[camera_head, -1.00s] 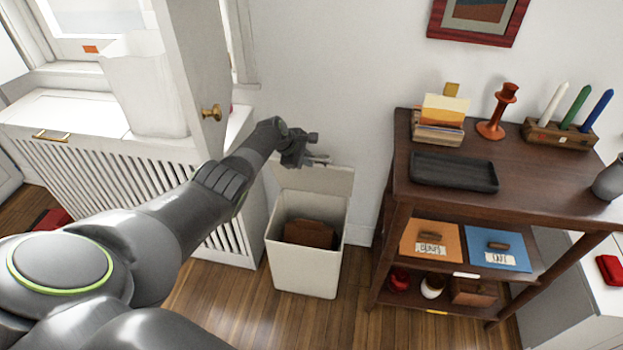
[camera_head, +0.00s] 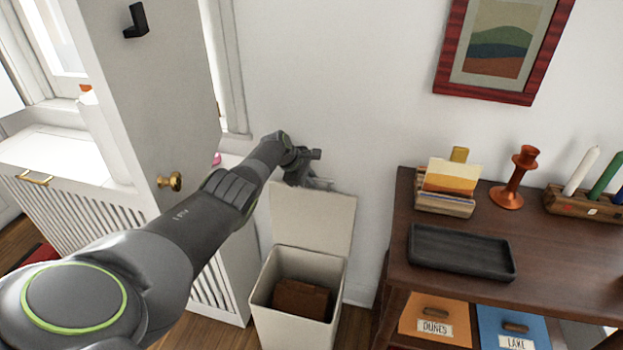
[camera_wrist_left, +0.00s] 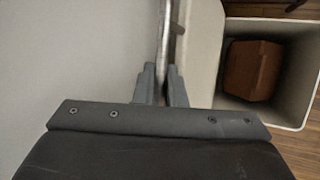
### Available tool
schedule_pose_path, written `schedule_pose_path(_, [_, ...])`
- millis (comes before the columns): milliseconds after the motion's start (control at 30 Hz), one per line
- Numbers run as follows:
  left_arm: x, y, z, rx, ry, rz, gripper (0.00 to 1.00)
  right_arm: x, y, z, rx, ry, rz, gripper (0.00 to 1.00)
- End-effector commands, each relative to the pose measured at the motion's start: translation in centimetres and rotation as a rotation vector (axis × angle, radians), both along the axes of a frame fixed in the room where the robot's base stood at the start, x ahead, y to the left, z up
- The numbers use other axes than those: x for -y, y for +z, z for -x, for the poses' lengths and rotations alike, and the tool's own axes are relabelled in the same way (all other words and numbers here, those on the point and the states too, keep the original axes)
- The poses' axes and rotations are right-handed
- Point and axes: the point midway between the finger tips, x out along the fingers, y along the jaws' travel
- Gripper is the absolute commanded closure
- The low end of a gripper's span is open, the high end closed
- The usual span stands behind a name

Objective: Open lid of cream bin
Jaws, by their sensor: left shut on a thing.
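The cream bin (camera_head: 297,332) stands on the floor against the wall. Its lid (camera_head: 312,222) is raised upright at the back, and a brown block-like thing (camera_head: 301,298) lies inside. My left gripper (camera_head: 318,184) is at the top edge of the lid. In the left wrist view my left gripper (camera_wrist_left: 163,85) is shut on the edge of the lid (camera_wrist_left: 198,45), seen almost edge-on. The open bin (camera_wrist_left: 300,118) with the brown thing (camera_wrist_left: 250,69) shows at the right there. My right gripper is not in view.
A dark wooden shelf (camera_head: 560,262) with a black tray (camera_head: 462,252), candles and a card holder stands right of the bin. A white door (camera_head: 150,90) with a brass knob and a slatted white cabinet (camera_head: 90,215) are at the left.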

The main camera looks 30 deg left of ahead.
Motion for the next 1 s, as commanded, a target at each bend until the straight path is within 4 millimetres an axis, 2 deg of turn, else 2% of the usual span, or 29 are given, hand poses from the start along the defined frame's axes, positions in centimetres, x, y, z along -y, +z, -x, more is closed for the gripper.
schedule_pose_path(500, [0.0, -0.09, 0.02, 0.0, 0.0, 0.0, 1.0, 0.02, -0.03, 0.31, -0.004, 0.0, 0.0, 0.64])
schedule_pose_path(533, [0.0, -0.09, 0.02, 0.0, 0.0, 0.0, 0.88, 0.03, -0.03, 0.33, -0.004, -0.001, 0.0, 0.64])
schedule_pose_path(700, [-0.02, -0.09, 0.04, -0.001, 0.0, -0.001, 0.68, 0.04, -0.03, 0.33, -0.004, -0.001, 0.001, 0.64])
schedule_pose_path(1000, [-0.01, -0.19, 0.15, -0.004, 0.001, 0.001, 0.68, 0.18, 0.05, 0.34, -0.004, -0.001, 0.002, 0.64])
